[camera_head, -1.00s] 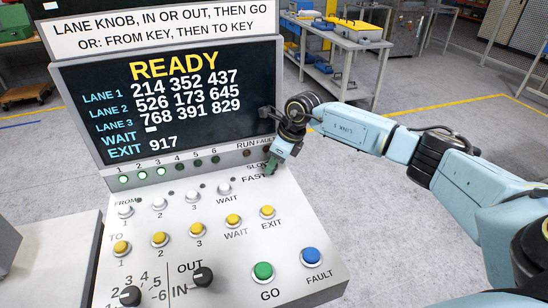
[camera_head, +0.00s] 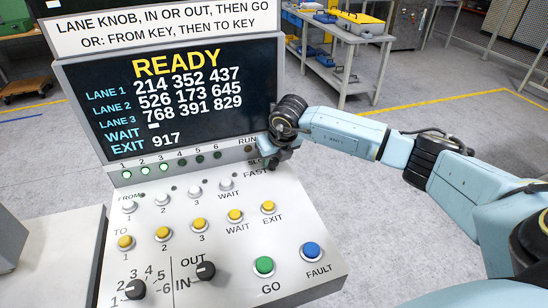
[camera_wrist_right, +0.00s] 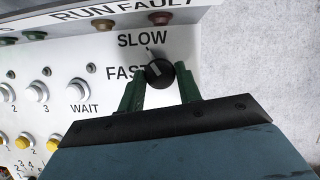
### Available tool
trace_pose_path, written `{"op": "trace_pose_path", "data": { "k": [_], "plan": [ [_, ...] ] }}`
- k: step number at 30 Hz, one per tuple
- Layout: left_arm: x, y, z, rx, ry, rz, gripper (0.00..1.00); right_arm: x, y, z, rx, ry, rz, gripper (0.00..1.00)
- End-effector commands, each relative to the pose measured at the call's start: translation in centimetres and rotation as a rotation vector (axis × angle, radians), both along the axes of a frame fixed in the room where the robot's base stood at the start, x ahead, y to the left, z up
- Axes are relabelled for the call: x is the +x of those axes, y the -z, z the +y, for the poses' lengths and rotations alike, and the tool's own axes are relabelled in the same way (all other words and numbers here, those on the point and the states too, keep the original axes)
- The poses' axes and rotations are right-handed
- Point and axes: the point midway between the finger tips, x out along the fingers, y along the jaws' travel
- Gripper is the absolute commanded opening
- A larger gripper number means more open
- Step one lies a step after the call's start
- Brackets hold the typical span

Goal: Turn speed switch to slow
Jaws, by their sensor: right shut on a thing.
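The speed switch (camera_wrist_right: 159,74) is a round black knob at the panel's upper right, with SLOW printed above it and FAST to its left in the right wrist view. Its pale mark points up and slightly left, between the two words as far as I can tell. My right gripper (camera_wrist_right: 160,88) has its green fingers on both sides of the knob and is shut on it. In the head view my right gripper (camera_head: 269,165) covers the switch and most of SLOW. My left gripper is not in view.
The sloped control panel (camera_head: 215,250) carries white, yellow, green and blue buttons and two black knobs (camera_head: 206,271) (camera_head: 134,290). A dark screen (camera_head: 180,65) reading READY stands behind it. WAIT (camera_wrist_right: 78,90) is the nearest button to my gripper. Open floor lies to the right.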

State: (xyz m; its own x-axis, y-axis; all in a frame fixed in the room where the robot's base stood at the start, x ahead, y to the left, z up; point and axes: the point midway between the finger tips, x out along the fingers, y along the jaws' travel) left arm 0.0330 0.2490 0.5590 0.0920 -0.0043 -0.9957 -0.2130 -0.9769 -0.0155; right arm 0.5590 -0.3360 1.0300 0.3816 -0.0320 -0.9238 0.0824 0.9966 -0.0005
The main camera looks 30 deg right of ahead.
Motion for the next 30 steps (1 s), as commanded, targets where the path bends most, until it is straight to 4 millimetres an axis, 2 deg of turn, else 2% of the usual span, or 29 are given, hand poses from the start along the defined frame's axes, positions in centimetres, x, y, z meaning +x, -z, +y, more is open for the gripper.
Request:
{"op": "trace_pose_path", "data": {
  "k": [17,18,22,23,30],
  "plan": [
    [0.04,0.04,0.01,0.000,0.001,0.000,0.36,0.04,-0.09,-0.03,0.000,0.040,-0.001,0.11],
    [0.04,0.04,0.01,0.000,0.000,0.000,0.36,0.04,-0.09,-0.03,0.000,0.040,-0.001,0.35],
    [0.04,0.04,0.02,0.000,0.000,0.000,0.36,0.03,-0.08,-0.02,0.000,0.039,-0.001,0.52],
    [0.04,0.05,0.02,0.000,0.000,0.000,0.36,0.03,-0.07,-0.02,0.000,0.039,-0.001,0.55],
    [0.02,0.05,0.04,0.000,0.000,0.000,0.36,0.00,-0.04,0.01,0.000,0.038,0.000,0.55]
  ]
}}
